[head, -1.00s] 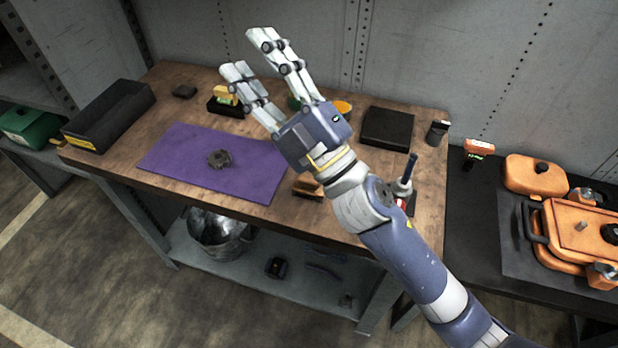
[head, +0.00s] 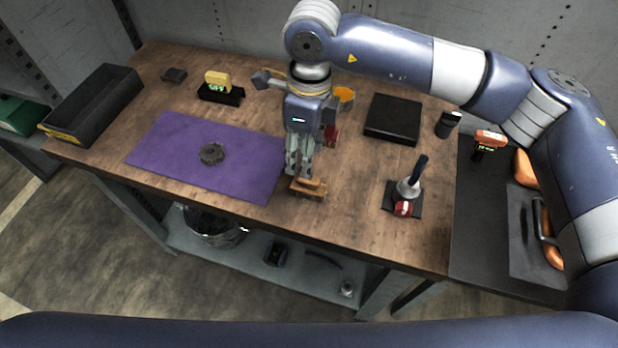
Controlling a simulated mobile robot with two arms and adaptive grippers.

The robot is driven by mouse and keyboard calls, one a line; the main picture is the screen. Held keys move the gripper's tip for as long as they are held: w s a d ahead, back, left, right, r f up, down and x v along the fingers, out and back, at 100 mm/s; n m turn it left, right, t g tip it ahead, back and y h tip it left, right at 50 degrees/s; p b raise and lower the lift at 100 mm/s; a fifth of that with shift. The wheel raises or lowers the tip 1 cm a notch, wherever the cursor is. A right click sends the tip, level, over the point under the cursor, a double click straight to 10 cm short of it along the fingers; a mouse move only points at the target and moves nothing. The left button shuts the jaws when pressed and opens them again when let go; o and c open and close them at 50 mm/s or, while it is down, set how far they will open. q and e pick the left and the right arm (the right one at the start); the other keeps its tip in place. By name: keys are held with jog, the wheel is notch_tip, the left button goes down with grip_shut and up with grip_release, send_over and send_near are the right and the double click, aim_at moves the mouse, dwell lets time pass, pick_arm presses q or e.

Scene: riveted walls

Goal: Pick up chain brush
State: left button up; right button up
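A small brush with a wooden back (head: 309,191), which looks like the chain brush, lies near the front edge of the wooden workbench, just right of the purple mat. My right gripper (head: 301,172) points down directly over it, with its fingertips at or very near the top of the brush. The fingers overlap the brush in this view, so I cannot tell whether they are open or closed on it. The brush appears to rest on the bench. My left gripper is not in view.
The purple mat (head: 165,155) holds a dark gear-like part (head: 212,153). A black tray (head: 95,108) stands at left. A black box (head: 392,119) and an upright tool with a dark handle (head: 410,186) stand right of the gripper. Bare bench lies between brush and tool.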

jog(key=shift+w+d+f+h+p, duration=0.3)
jog(key=shift+w+d+f+h, duration=0.15)
jog(key=shift+d, duration=0.3)
jog(key=p, duration=0.1)
send_over(309, 186)
jog(key=w, duration=0.1)
jog(key=f, duration=0.4)
jog(key=shift+w+d+f, duration=0.1)
jog(key=shift+d, duration=0.15)
jog(key=f, duration=0.1)
jog(key=f+p, duration=0.1)
jog(key=f, duration=0.1)
jog(key=f+p, duration=0.1)
jog(key=shift+w+a+f, duration=0.1)
jog(key=shift+a+f, duration=0.15)
jog(key=shift+f, duration=0.4)
grip_shut()
